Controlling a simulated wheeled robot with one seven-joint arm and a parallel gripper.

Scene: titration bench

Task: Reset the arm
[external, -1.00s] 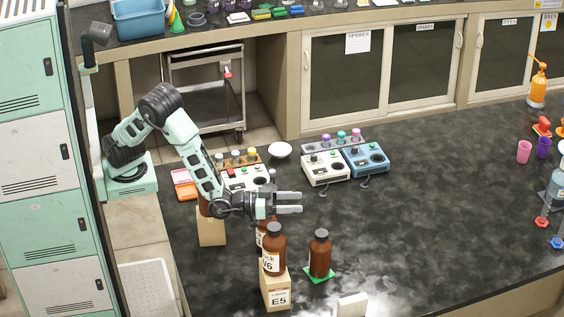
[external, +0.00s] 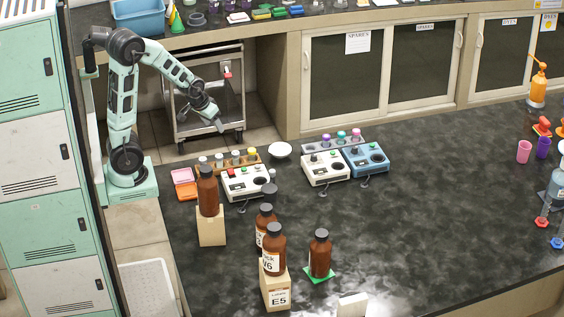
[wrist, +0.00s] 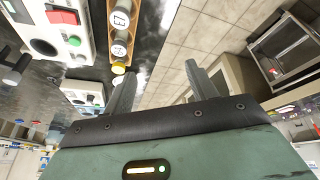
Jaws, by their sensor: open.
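My gripper (external: 212,120) is raised beyond the back left edge of the bench, in front of the metal cart, angled downward. In the wrist view my gripper (wrist: 160,78) shows two fingers apart with nothing between them.
A vial rack (external: 228,166) and a white device (external: 246,182) stand near the bench's back left. A white bowl (external: 280,150), another white device (external: 326,168) and a blue device (external: 366,160) are farther right. The metal cart (external: 205,85) stands behind. The bench's middle right is clear.

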